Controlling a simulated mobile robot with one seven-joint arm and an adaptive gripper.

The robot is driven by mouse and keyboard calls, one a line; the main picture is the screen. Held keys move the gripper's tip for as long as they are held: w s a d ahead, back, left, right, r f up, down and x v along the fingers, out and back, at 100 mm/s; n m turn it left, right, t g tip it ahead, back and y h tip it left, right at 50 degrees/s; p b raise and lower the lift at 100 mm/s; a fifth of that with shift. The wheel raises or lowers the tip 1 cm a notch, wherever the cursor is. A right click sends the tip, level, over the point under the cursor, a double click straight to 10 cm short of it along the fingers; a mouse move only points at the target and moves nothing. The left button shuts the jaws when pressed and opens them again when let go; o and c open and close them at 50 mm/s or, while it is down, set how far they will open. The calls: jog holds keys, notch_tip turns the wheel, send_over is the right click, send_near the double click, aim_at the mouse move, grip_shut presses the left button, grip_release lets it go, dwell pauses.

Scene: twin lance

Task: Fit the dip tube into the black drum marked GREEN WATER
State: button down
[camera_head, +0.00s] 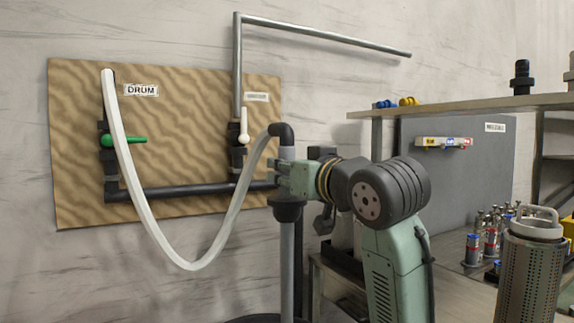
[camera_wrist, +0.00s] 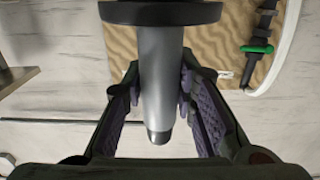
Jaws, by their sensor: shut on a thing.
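The dip tube (camera_head: 287,255) is a grey upright pipe with a black collar and a black elbow on top, joined to a white hose (camera_head: 190,262). My gripper (camera_head: 288,180) is shut on the tube's grey section between elbow and collar. In the wrist view the tube (camera_wrist: 160,75) stands between my finger pads (camera_wrist: 160,105), with the collar (camera_wrist: 160,13) at the top edge. At the bottom of the head view, a dark curved rim (camera_head: 258,319) shows beside the tube, perhaps a drum. The tube's lower end is out of frame, and no GREEN WATER marking shows.
A wooden board (camera_head: 75,150) on the wall carries a DRUM label (camera_head: 141,90), black piping and a green-handled valve (camera_head: 125,140). A metal pipe (camera_head: 320,38) runs above it. At right are a shelf (camera_head: 470,104), a perforated metal cylinder (camera_head: 530,270) and several small bottles.

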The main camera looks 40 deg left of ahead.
notch_tip(320, 180, down, 34)
jog(key=b, duration=2)
jog(key=shift+r+b, duration=0.2)
jog(key=shift+b, duration=0.1)
jog(key=shift+f, duration=0.15)
notch_tip(320, 180, down, 3)
jog(key=shift+f+b, duration=0.2)
jog(key=shift+b, duration=0.7)
jog(key=shift+p, duration=0.8)
dwell(0.4)
